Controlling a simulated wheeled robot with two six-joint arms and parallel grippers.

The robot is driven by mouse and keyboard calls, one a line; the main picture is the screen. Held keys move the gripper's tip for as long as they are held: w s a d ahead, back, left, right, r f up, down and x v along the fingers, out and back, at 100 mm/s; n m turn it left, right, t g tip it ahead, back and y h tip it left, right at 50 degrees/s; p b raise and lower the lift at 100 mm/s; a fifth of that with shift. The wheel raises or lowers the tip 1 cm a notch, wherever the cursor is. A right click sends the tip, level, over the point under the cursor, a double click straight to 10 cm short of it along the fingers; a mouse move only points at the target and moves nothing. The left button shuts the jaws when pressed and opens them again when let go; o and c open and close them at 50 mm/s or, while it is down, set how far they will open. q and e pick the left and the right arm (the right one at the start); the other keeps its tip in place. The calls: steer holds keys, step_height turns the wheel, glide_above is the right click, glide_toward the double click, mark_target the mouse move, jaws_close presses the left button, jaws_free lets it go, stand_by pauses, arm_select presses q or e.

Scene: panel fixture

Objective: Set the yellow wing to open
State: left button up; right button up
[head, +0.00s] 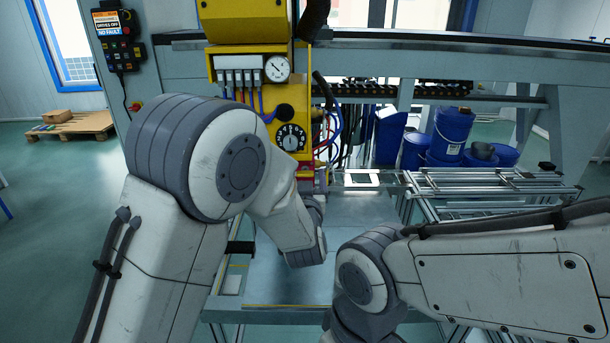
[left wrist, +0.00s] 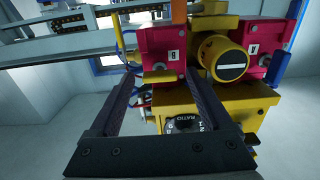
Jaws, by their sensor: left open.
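A yellow round cap (left wrist: 230,62) with a dark face and a white bar shows in the left wrist view, between two red blocks. The white bar lies nearly level. I cannot tell for sure that this cap is the yellow wing, and I see no "open" mark. My left gripper (left wrist: 157,82) is open and empty, its two dark fingers pointing at the left red block (left wrist: 173,50) with a gap between them. The cap is to the right of the fingers. In the head view my left arm hides much of the yellow machine's lower part. My right gripper is not in view.
The yellow machine (head: 245,30) carries a gauge (head: 277,68) and a black dial (head: 291,138). A dial marked RATIO (left wrist: 184,123) sits below the red blocks. Hoses hang to its right. Blue buckets (head: 451,134) and a metal frame stand further right.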

arm_select(q)
jaws_close()
steer(key=shift+a+f+n+b, duration=0.1)
steer(key=shift+n+b, duration=4.4)
steer(key=shift+b, duration=1)
steer(key=shift+f+n+b, duration=0.1)
steer(key=shift+n+b, duration=4.4)
steer(key=shift+b, duration=0.95)
jaws_free()
steer(key=shift+r, duration=0.1)
